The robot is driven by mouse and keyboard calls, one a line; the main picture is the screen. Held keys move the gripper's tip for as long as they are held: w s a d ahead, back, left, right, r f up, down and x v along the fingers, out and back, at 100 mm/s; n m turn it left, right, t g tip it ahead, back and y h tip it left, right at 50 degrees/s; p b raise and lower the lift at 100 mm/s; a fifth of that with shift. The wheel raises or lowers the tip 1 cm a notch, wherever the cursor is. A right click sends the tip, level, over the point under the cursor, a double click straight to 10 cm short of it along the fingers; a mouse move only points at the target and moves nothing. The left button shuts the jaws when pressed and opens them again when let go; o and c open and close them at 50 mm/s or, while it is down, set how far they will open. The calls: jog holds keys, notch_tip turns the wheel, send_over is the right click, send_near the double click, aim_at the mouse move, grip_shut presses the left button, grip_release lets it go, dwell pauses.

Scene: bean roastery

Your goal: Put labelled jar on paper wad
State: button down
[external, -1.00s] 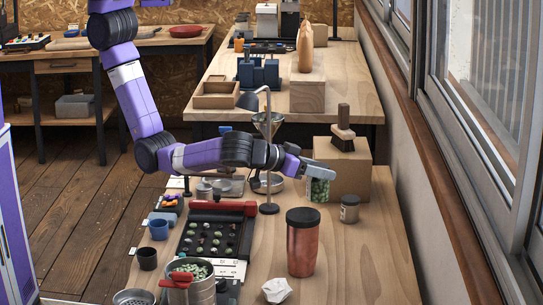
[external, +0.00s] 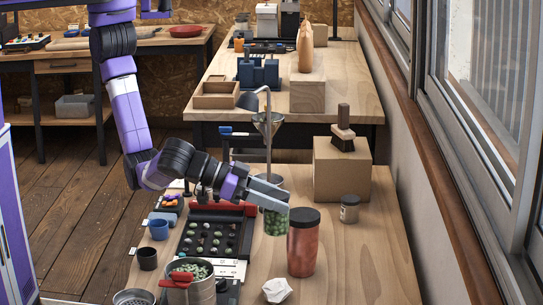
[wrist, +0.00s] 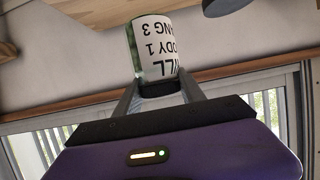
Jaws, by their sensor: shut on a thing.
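The labelled jar (external: 276,222) is a small green-filled jar held in the air, just left of a tall red canister. In the wrist view the jar (wrist: 152,48) shows a white label with black print, upside down in the picture. My gripper (external: 272,202) is shut on the jar; the fingers also show in the wrist view (wrist: 160,92). The paper wad (external: 277,290) is a white crumpled ball on the table near the front edge of the picture, below the jar in the picture. Nothing lies on top of it.
The red canister (external: 303,245) with a black lid stands close to the jar and behind the wad. A metal pot of green beans (external: 190,283) stands left of the wad. A bean tray (external: 212,240) lies left.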

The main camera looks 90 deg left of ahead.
notch_tip(320, 180, down, 15)
jog(key=shift+f+p, duration=0.1)
jog(key=shift+p, duration=0.2)
jog(key=shift+f, duration=0.2)
jog(key=c, duration=0.7)
grip_release()
jog(key=shift+r, duration=0.1)
jog(key=shift+r, duration=0.2)
jog(key=b+v, duration=0.1)
jog(key=v, duration=1.1)
jog(key=shift+f, duration=0.1)
jog(key=shift+a, duration=0.1)
